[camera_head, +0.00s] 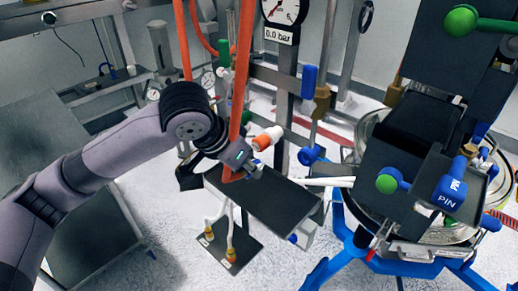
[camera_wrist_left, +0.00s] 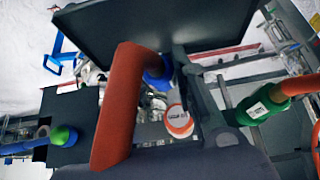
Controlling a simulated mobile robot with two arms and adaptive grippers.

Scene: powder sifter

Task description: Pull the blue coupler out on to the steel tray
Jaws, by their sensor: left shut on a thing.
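In the left wrist view the blue coupler (camera_wrist_left: 158,74) is on the end of a thick orange hose (camera_wrist_left: 118,110), between the dark fingers of my left gripper (camera_wrist_left: 178,84). In the head view my left gripper (camera_head: 250,168) is shut just above the far left end of a dark grey tray (camera_head: 275,205), which looks like the steel tray. The orange hose (camera_head: 241,85) hangs down to it, and the gripper hides the coupler there. The tray also shows in the left wrist view (camera_wrist_left: 195,22), apparently bare. I cannot tell whether the coupler touches it. My right gripper is out of view.
An orange-and-white capped part (camera_head: 266,139) sits just beyond my left gripper. A green coupler (camera_wrist_left: 262,106) on another hose is at the right in the wrist view. A gauge post (camera_head: 288,75) stands behind; the black sifter housing (camera_head: 400,165) is at the right.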

